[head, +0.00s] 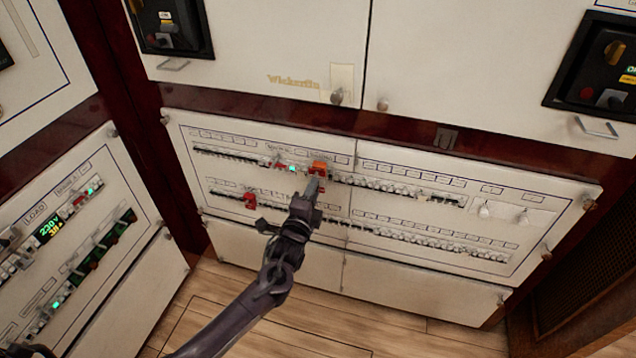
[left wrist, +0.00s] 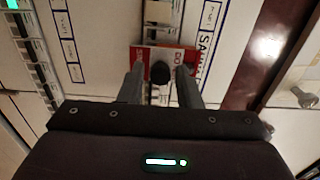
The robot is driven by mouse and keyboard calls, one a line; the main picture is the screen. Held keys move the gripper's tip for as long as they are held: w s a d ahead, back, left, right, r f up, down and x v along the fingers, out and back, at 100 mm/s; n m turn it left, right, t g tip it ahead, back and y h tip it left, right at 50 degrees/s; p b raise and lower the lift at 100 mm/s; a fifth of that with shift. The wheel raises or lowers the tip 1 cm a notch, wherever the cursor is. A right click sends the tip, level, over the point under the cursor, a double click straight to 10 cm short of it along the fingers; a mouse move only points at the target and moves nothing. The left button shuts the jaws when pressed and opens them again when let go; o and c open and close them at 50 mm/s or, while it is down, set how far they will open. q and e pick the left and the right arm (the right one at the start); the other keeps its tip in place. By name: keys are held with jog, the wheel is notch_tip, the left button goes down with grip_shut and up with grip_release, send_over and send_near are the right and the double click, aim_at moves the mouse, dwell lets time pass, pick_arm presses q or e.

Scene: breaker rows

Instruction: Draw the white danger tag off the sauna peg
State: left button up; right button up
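In the left wrist view, a white tag with red printed areas (left wrist: 187,57) lies against the panel beside the "SAUNA" lettering (left wrist: 207,42). A dark round peg end (left wrist: 159,72) stands out in front of the tag. My left gripper (left wrist: 160,92) has its two fingers apart, one on each side of the peg, overlapping the tag's edge in the picture. No contact can be made out. In the head view, the left gripper (head: 314,185) reaches the breaker panel just below an orange-red piece (head: 318,168) and hides most of the tag area.
Breaker rows (head: 400,187) run across the white panel (head: 345,246) close around the gripper. A red piece (head: 250,201) sits on the lower row to the left. Small white fittings (head: 485,210) show at right. Another panel (head: 60,230) stands at left. The wooden floor is clear.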

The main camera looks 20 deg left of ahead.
pick_arm(q)
grip_shut()
jog(key=shift+r+p, duration=0.2)
jog(key=shift+p, duration=0.1)
jog(key=s+p, duration=0.7)
jog(key=s, duration=0.3)
jog(key=shift+s+a, duration=0.15)
jog(key=shift+s, duration=0.05)
dwell(1.1)
dwell(0.3)
